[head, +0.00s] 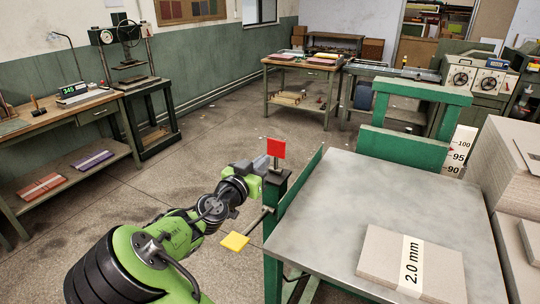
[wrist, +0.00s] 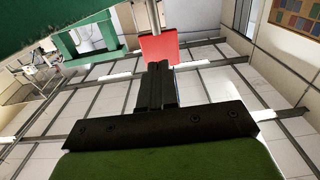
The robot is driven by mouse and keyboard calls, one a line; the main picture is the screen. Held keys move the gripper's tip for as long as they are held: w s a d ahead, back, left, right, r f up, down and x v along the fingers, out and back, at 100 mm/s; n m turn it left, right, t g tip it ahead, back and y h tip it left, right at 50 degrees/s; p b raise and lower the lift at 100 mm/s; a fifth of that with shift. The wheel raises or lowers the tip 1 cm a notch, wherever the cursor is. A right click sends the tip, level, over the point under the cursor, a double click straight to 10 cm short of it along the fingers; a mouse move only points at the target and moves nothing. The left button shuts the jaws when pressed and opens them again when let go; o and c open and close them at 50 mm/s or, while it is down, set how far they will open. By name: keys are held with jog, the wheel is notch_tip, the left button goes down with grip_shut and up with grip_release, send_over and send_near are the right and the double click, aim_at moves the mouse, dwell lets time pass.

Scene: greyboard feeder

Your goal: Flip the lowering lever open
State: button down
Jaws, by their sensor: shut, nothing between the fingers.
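A red square plate (head: 276,148) stands on a short stem at the top of the green post beside the feeder table (head: 375,205). It looks like the lever's handle, though no label shows. A yellow paddle (head: 234,241) sticks out on a grey rod lower on the same post. My gripper (head: 263,163) is just left of the red plate, near the post top. In the wrist view the shut, empty fingers (wrist: 158,72) point at the red plate (wrist: 159,49), overlapping its lower edge. I cannot tell whether they touch it.
A stack of greyboard (head: 385,262) with a "2.0 mm" band lies on the feeder table. A green frame (head: 400,148) rises behind the table, with a numbered scale (head: 459,156) beside it. Taller board stacks (head: 510,165) stand at right. The floor left of the post is open.

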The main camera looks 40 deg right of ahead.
aim_at(275, 149)
jog(key=x, duration=0.5)
